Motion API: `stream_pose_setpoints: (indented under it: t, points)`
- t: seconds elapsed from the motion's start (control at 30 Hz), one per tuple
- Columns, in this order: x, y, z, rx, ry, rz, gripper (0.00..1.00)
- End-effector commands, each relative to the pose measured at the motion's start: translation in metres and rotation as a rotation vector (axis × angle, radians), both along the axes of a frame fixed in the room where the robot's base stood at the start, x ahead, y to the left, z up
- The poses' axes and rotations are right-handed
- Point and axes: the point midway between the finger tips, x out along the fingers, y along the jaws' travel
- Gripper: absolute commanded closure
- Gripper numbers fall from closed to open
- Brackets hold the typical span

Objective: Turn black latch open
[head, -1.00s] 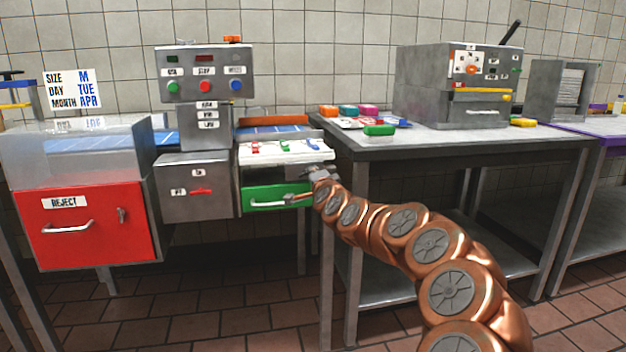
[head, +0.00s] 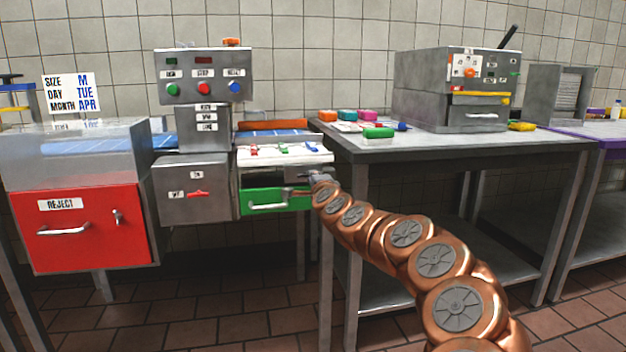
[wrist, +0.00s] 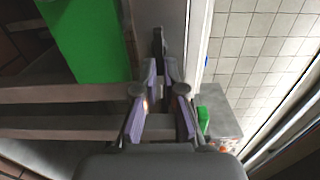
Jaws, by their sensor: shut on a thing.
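The black latch (wrist: 158,42) shows in the wrist view as a small dark piece at the tips of my gripper (wrist: 164,80), beside a pale vertical edge. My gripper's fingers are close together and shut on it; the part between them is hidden. In the head view, my gripper (head: 316,179) is at the right end of the green drawer (head: 262,203), just below the white panel (head: 284,155). The latch cannot be made out in that view. The green drawer front also shows at the upper left of the wrist view (wrist: 92,40).
A grey table (head: 450,149) stands close to the right of my gripper, with a green block (head: 379,133) near its front edge. A red reject bin (head: 80,230) is at the left. A grey box with a red handle (head: 192,182) stands left of the drawer.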

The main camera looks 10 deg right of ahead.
Motion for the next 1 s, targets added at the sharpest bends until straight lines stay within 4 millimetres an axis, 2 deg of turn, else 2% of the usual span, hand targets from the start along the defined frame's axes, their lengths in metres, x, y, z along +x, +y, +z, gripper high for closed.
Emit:
stream_pose_setpoints:
  t: [0.07, 0.1, 0.33, 0.73, 1.0]
  points:
    - [0.0, -0.001, -0.001, 0.002, 0.001, -0.001, 1.0]
    - [0.0, -0.001, -0.001, 0.002, 0.002, -0.001, 0.91]
    - [0.0, 0.0, -0.001, 0.001, 0.001, 0.0, 0.67]
    - [-0.002, 0.0, 0.0, 0.001, 0.001, 0.001, 0.67]
    - [-0.019, -0.001, 0.0, 0.003, 0.0, 0.0, 0.67]
